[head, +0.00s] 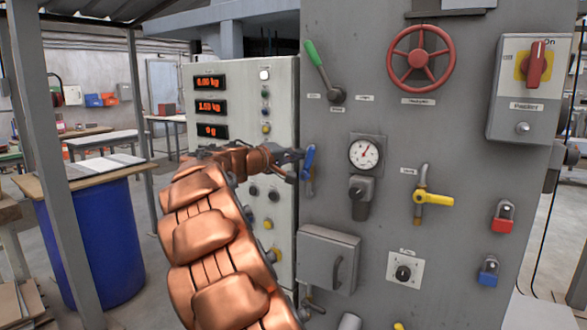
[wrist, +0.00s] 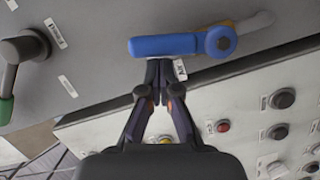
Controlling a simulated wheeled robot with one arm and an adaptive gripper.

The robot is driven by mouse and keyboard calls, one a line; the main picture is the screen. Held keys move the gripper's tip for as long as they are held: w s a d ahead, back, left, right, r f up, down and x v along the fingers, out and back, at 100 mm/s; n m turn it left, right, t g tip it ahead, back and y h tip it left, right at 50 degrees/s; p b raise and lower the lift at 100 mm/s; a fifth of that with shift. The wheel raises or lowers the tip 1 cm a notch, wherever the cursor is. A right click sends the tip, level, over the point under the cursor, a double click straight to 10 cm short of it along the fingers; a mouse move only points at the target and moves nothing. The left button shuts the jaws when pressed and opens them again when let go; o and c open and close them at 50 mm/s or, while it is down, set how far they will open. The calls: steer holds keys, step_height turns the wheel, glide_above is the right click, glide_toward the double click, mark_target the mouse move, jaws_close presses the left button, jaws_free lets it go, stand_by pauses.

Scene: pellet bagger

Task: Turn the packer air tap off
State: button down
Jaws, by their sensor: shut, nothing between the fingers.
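A tap with a blue lever handle (head: 308,160) sits on the grey panel, left of the pressure gauge. In the wrist view the blue handle (wrist: 165,45) lies roughly in line with its short pipe, with its round pivot at the right. A small label beside it is partly covered by the fingers. My gripper (head: 297,155) is shut and empty. In the wrist view its fingertips (wrist: 159,66) are together right at the handle's lower edge, near its middle. I cannot tell whether they touch it.
A yellow-handled tap (head: 433,198), a pressure gauge (head: 365,153), a red handwheel (head: 421,57) and a green-gripped lever (head: 318,58) are on the same panel. A grey box (head: 328,260) juts out below. A cabinet with red displays (head: 211,107) stands at the left.

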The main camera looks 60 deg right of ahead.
mark_target(310, 162)
steer(key=s+m+b, duration=0.1)
steer(key=m+b, duration=0.1)
steer(key=b, duration=0.2)
steer(key=s+f+m+t+b, duration=0.1)
steer(key=m+b, duration=0.1)
steer(key=b, duration=0.2)
steer(key=shift+s+y, duration=0.35)
steer(key=shift+y, duration=0.05)
steer(key=m+b, duration=0.1)
steer(key=b, duration=0.1)
steer(key=s+m+b, duration=0.1)
steer(key=b, duration=0.1)
steer(key=shift+s+d+f+t, duration=0.1)
steer(key=shift+s+f+t, duration=0.1)
steer(key=shift+f+t, duration=0.1)
steer(key=shift+s+f+m+t+y+b, duration=0.15)
steer(key=shift+s+f+m+t+b, duration=0.3)
steer(key=shift+m+b, duration=1)
steer(key=shift+s+f+m+t+y+b, duration=0.1)
steer(key=shift+s+f+m+t+b, duration=0.35)
steer(key=shift+b, duration=1.85)
steer(key=shift+s+f+m+t+y+b, duration=0.2)
steer(key=shift+s+m+b, duration=0.4)
steer(key=shift+m+b, duration=0.9)
steer(key=shift+n+b, duration=0.4)
steer(key=shift+b, duration=0.1)
steer(key=shift+r, duration=0.1)
